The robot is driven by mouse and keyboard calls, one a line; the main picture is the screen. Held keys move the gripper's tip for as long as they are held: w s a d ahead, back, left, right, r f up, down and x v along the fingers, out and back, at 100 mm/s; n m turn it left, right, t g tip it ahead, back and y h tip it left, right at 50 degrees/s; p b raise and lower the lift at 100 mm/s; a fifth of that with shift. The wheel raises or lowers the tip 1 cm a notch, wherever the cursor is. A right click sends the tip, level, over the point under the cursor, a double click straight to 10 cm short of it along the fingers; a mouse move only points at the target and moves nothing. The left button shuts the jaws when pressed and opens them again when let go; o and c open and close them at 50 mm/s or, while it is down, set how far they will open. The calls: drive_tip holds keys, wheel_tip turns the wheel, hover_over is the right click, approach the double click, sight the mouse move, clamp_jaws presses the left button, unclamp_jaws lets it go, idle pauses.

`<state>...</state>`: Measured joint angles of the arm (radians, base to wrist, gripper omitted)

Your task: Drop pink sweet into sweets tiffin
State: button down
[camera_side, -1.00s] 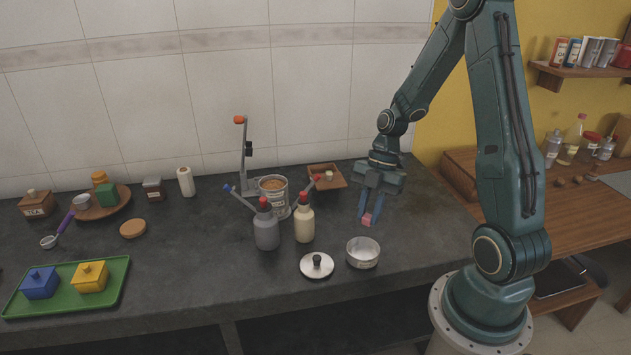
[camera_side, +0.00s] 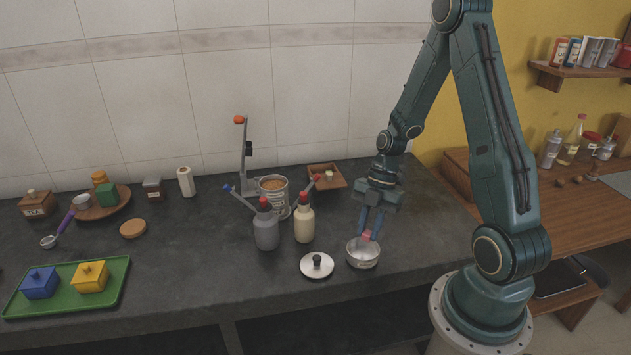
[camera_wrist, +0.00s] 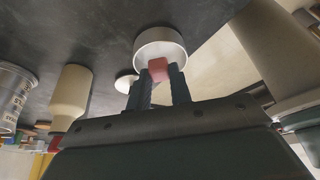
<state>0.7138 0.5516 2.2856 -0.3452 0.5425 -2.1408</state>
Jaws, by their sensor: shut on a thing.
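The pink sweet (camera_side: 366,236) is a small pink cube held between the fingertips of my gripper (camera_side: 368,232), which is shut on it. It also shows in the wrist view (camera_wrist: 159,69), between the two dark fingers (camera_wrist: 160,80). The sweets tiffin (camera_side: 362,259) is an open, round steel canister standing on the dark counter. The sweet is over the tiffin's opening, at about rim height; I cannot tell if it is slightly below the rim. In the wrist view the tiffin (camera_wrist: 159,36) lies right behind the sweet. A round steel lid with a black knob (camera_side: 317,265) lies left of the tiffin.
A wooden box (camera_side: 327,178) and a steel canister (camera_side: 273,203) stand behind. The counter's front edge is close to the tiffin.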

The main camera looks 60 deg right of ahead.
drive_tip(key=shift+f, duration=0.8)
drive_tip(key=c, duration=1.2)
unclamp_jaws()
drive_tip(key=v, duration=1.4)
drive_tip(key=shift+f, duration=0.1)
